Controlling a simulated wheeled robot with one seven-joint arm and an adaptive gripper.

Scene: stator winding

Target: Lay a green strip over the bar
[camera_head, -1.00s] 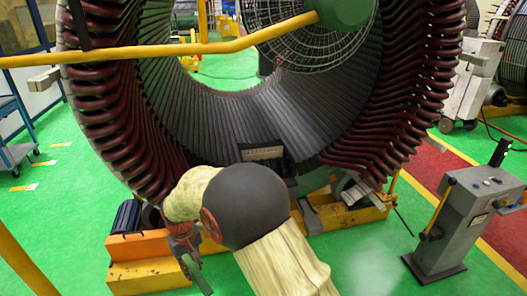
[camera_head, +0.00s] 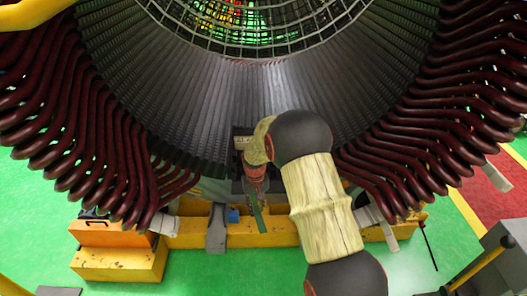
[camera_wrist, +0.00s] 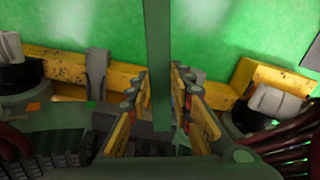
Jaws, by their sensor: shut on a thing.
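My gripper (camera_head: 257,186) hangs in front of the lower middle of the stator bore in the head view. It is shut on a long, thin green strip (camera_head: 258,220), which points downward from the jaws. In the wrist view the strip (camera_wrist: 158,40) runs upright between the two yellow-edged fingers of my gripper (camera_wrist: 160,85). The large grey stator (camera_head: 190,115) has dark slots all around its bore and dark red winding ends (camera_head: 75,130) at both sides. I cannot tell which bar is the one meant; my arm hides part of the bore's lower edge.
A yellow support beam (camera_head: 270,237) lies under the stator, with an orange box (camera_head: 112,234) at its left. A grey stand (camera_head: 490,262) is at the lower right. A wire cage (camera_head: 290,25) fills the upper bore.

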